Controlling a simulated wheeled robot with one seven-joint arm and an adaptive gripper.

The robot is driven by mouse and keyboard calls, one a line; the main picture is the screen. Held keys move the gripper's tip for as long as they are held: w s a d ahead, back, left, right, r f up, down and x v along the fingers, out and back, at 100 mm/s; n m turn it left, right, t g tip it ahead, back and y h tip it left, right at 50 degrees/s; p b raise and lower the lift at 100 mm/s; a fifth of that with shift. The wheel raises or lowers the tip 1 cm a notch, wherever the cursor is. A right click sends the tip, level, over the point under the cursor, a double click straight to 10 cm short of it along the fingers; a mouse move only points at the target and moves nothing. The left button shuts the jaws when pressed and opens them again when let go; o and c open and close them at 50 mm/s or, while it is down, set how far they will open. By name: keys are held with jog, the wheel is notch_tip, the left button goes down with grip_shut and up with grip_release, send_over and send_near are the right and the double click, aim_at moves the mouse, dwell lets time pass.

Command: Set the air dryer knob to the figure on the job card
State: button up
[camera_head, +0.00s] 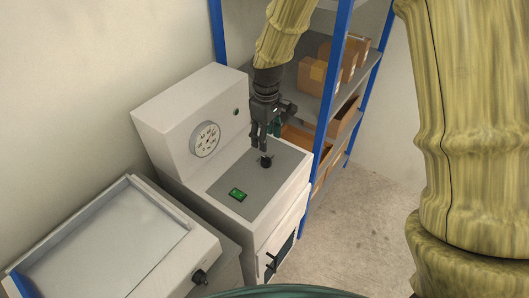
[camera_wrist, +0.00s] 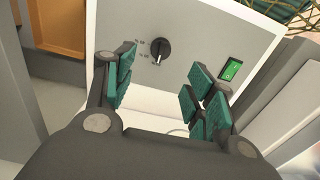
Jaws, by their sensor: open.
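The air dryer is a white cabinet (camera_head: 180,115) with a grey control panel (camera_head: 228,182) on its lower top. A small black knob (camera_head: 266,161) stands on that panel near its right side. My gripper (camera_head: 264,146) points down above the knob. In the wrist view my gripper (camera_wrist: 164,66) is open, its teal-padded fingers apart and the knob showing beyond the gap between them. I see no job card.
A green switch (camera_head: 238,195) sits on the panel and also shows in the wrist view (camera_wrist: 231,69). A round gauge (camera_head: 205,139) is on the raised back part. A blue-posted shelf (camera_head: 334,75) with cardboard boxes stands close to the right. A tray-topped unit (camera_head: 110,245) stands left.

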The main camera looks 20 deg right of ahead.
aim_at(266, 158)
jog(key=shift+s+f, duration=0.15)
jog(key=shift+f, duration=0.3)
notch_tip(266, 158, down, 9)
jog(key=shift+r+p, duration=0.1)
jog(key=shift+p, duration=0.65)
jog(key=shift+c, duration=0.5)
jog(key=c, duration=1)
